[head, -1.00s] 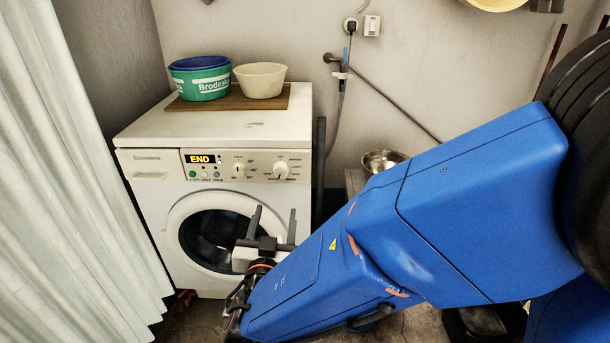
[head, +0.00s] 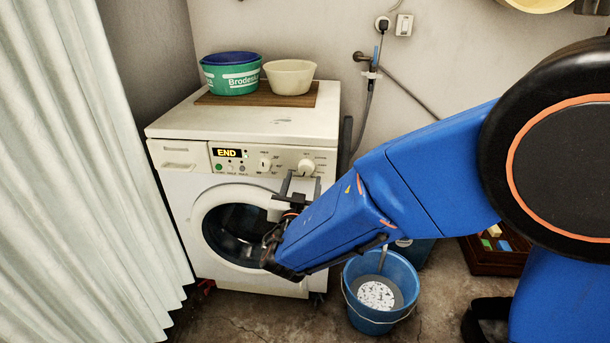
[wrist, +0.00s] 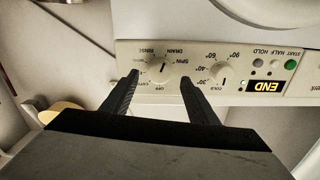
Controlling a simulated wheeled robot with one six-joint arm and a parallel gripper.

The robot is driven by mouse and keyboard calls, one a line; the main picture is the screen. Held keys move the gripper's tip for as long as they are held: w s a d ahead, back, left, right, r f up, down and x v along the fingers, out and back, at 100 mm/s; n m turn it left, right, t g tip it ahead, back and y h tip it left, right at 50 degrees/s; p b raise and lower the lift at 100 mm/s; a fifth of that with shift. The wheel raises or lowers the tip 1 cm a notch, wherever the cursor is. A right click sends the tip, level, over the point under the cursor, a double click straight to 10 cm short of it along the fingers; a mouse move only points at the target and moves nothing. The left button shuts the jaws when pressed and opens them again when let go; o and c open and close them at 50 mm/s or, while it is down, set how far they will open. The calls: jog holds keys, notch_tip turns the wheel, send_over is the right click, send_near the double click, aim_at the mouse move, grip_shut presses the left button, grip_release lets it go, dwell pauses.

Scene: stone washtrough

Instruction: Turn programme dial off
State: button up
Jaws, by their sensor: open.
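The washing machine (head: 180,185) stands against the wall, its display (head: 227,153) lit with END. The programme dial (head: 306,167) is the right-hand round white knob on its front panel. In the wrist view, which shows the panel upside down, the programme dial (wrist: 161,68) lies between my fingertips, with DRAIN, SPIN, RINSE and OFF printed around it. Its exact pointer direction is hard to tell. My gripper (head: 302,178) is open just in front of and below the dial, its fingers spread to either side. I cannot tell whether they touch the panel.
The temperature dial (head: 265,164) sits left of the programme dial, close to one finger. A green basin (head: 232,78) and a cream bowl (head: 290,78) stand on a wooden board on top. A blue bucket (head: 374,315) is on the floor to the right. A curtain (head: 95,170) hangs at left.

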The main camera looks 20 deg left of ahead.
aim_at(305, 171)
jog(key=shift+x, duration=2.05)
jog(key=c, duration=1)
